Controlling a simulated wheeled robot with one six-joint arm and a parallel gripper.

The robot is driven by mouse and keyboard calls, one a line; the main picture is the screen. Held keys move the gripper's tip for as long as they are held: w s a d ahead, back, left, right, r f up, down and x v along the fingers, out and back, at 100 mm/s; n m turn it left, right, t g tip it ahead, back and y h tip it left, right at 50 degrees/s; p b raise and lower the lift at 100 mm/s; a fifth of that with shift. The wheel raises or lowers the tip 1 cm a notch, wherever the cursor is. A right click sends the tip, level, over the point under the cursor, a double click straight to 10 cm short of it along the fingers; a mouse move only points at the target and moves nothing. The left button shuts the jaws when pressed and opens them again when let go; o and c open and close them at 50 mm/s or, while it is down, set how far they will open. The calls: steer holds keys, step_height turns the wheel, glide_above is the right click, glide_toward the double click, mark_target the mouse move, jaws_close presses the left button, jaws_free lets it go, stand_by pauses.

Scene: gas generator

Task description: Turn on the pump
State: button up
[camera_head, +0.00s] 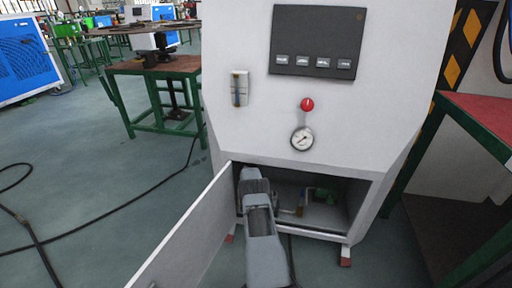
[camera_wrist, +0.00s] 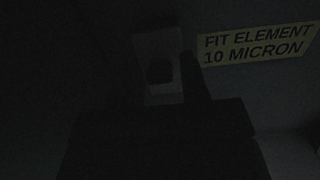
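The white generator cabinet (camera_head: 240,120) stands in the middle of the head view, its lower door (camera_head: 185,240) swung open to the left. My gripper (camera_head: 250,172) is inside the lower compartment, at its left side; its fingertips are hidden there. In the very dark wrist view my gripper (camera_wrist: 165,135) is a black shape filling the lower middle. Just beyond it is a pale grey block (camera_wrist: 158,45) with a dark square (camera_wrist: 160,71) on its face; I cannot tell whether this is the pump's switch or whether my gripper touches it. The finger opening cannot be made out.
A label (camera_wrist: 258,44) reading "FIT ELEMENT 10 MICRON" is right of the block. Green and brass fittings (camera_head: 318,194) sit in the compartment's right part. Above are a gauge (camera_head: 302,139), red knob (camera_head: 307,104) and control panel (camera_head: 318,40). The door's edge is close left of my arm.

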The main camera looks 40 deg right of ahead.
steer(key=shift+o, duration=0.8)
steer(key=shift+a, duration=0.15)
steer(key=p+v, duration=0.4)
steer(key=v, duration=0.3)
steer(key=shift+s, duration=0.15)
